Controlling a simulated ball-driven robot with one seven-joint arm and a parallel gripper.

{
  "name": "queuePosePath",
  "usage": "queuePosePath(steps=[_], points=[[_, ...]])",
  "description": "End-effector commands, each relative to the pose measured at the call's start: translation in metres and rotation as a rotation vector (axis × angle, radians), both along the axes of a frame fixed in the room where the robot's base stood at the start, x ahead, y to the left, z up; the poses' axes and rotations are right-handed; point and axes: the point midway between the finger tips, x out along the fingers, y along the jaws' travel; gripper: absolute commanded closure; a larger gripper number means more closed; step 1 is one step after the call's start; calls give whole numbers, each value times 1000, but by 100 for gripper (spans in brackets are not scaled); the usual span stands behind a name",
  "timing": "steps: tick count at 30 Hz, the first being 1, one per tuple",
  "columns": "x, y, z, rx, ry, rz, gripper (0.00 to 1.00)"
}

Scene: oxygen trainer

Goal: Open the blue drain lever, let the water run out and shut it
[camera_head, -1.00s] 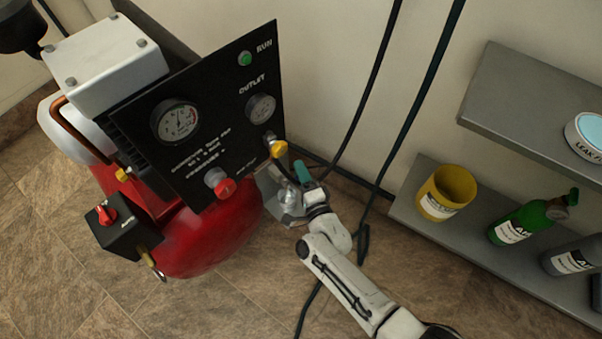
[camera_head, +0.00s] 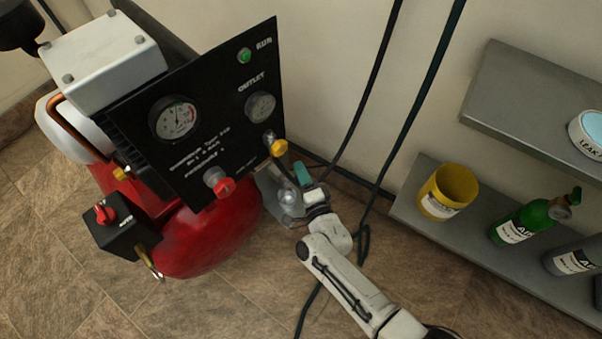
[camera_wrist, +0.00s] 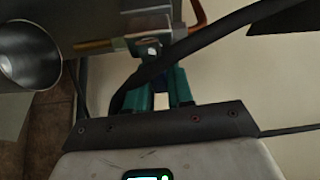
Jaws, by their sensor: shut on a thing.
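My gripper (camera_head: 303,174) is low beside the right edge of the compressor's black panel. In the wrist view its teal fingers (camera_wrist: 160,88) are shut at a grey metal fitting with a nut (camera_wrist: 148,45), a brass rod (camera_wrist: 95,46) running left from it. The blue drain lever cannot be made out; the part between the fingers is hidden by them and by a black hose (camera_wrist: 185,50) crossing in front. A clear vessel (camera_head: 287,197) stands beside the red tank (camera_head: 208,238). I cannot tell whether water is running.
Black cables (camera_head: 408,130) hang right of my gripper. A shelf (camera_head: 415,225) with a yellow cup (camera_head: 447,190) and bottles stands at right. Tiled floor (camera_head: 235,305) is free in front.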

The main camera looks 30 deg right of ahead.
Motion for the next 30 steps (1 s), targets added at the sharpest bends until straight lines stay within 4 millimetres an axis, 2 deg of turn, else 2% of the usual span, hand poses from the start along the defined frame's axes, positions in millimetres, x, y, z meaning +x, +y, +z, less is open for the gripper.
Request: queuePosePath(steps=[5,30], points=[[-1,1,0,-113,-35,1,100],[-6,17,26,-813,-263,2,100]])
